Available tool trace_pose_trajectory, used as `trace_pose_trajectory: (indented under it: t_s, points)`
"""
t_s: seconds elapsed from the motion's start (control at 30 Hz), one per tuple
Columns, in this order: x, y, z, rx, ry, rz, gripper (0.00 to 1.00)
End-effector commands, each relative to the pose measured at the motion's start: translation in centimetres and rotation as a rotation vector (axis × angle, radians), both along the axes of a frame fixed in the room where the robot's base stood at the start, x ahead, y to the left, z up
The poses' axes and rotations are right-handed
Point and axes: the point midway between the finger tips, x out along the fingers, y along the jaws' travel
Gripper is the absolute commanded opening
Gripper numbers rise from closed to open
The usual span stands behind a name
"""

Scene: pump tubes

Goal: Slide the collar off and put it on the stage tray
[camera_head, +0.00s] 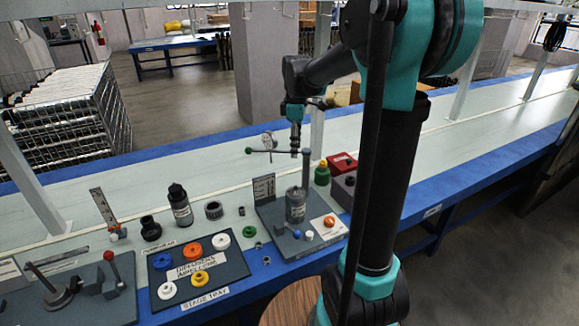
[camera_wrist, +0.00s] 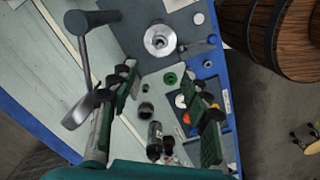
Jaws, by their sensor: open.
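The stage tray (camera_head: 236,264) is a dark, labelled board bearing several coloured round parts, left of the pump fixture (camera_head: 273,222). It also shows in the wrist view, partly behind my finger. A grey cylinder (camera_head: 297,206) stands upright on the fixture. In the wrist view its round metal top (camera_wrist: 160,40) lies beyond my fingers. I cannot tell a separate collar on it. My gripper (camera_head: 294,152) hangs above the fixture, partly merged with the post and lever. In the wrist view my gripper (camera_wrist: 167,92) is open, with nothing between its green-padded fingers.
A lever with a green knob (camera_head: 248,150) reaches across near my gripper. A red box (camera_head: 342,163) is right. A wooden barrel (camera_wrist: 285,40) stands beside the bench.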

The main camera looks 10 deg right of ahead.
Motion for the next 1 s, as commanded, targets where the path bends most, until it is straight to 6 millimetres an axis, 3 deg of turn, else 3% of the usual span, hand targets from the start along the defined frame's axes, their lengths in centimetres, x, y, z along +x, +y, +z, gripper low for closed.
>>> trace_pose_trajectory:
  t_s: [0.7, 1.0]
  points:
    - [0.0, 0.0, -12.6, 0.001, -0.001, -0.003, 0.48]
    - [0.0, 0.0, -15.8, 0.001, -0.001, -0.003, 0.48]
